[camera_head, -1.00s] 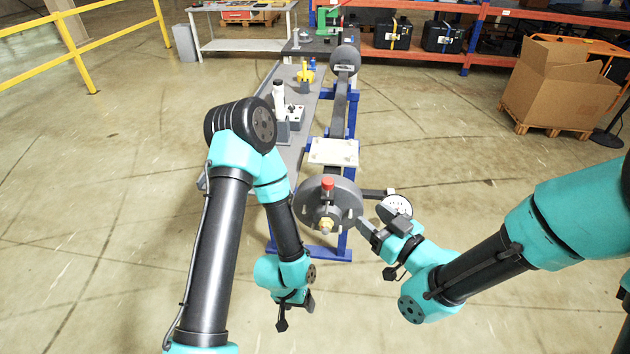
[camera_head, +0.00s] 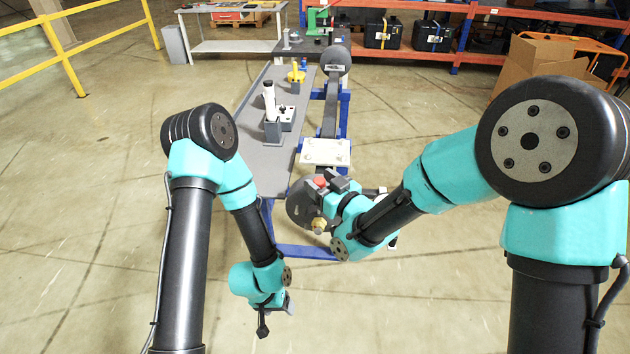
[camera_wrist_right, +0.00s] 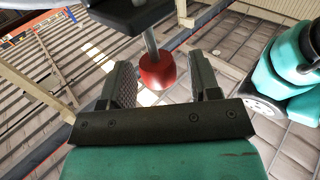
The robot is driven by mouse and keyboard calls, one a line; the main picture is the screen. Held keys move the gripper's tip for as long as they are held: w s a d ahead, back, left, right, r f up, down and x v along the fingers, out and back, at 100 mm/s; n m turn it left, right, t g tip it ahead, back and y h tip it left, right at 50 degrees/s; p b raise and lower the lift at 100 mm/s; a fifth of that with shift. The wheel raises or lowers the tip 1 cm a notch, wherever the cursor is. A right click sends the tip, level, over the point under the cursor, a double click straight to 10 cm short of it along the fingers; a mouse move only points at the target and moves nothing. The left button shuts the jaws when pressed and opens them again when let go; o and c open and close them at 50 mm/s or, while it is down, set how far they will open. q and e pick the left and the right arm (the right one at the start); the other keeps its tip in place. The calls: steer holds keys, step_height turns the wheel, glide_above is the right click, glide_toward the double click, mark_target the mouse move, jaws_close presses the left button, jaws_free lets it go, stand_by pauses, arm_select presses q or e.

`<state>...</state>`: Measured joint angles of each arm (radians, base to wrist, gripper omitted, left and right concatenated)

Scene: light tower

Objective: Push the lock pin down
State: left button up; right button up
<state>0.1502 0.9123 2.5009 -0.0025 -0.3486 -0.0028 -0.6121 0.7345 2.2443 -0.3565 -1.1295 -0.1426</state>
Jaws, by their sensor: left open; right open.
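The lock pin, with a red knob (camera_head: 320,182) on its end, stands at the top of the grey round flange (camera_head: 300,205) at the near end of the stand. My right gripper (camera_head: 336,183) is at the knob and partly covers the flange. In the right wrist view the red knob (camera_wrist_right: 157,71), on its thin grey rod, shows between the two open fingers (camera_wrist_right: 160,78); I cannot tell whether either finger touches it. My left gripper (camera_head: 277,320) hangs low, open and empty, left of the stand and away from the pin.
A brass-coloured fitting (camera_head: 319,225) sits at the flange's front. A white plate (camera_head: 324,153) lies behind the flange. A grey bench (camera_head: 255,150) with a white-handled device (camera_head: 270,110) runs along the left. The floor at left is free.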

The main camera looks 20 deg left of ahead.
steer(key=shift+w+a, duration=0.15)
steer(key=shift+a, duration=0.15)
steer(key=shift+c, duration=0.3)
jaws_close()
